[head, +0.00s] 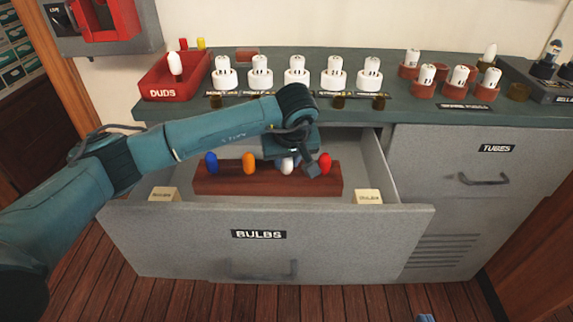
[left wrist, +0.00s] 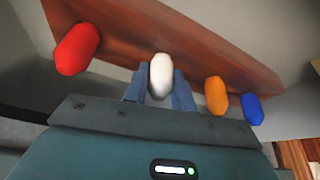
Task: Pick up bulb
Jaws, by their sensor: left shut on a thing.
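A white bulb (head: 287,166) stands in a brown wooden rack (head: 262,186) inside the open drawer labelled BULBS (head: 200,236). My left gripper (head: 296,167) reaches down into the drawer and is shut on the white bulb. In the left wrist view the white bulb (left wrist: 161,76) sits between the two fingers, over the rack (left wrist: 150,38). A red bulb (head: 325,164), an orange bulb (head: 249,164) and a blue bulb (head: 211,163) stand in the same rack, apart from the fingers. Whether the white bulb is lifted is hard to tell.
A red DUDS tray (head: 160,92) stands at the counter's left. Several white sockets (head: 297,75) line the counter (head: 420,108) above the drawer. Small cream blocks (head: 368,197) lie at both drawer ends. The closed TUBES drawer (head: 484,178) is to the right.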

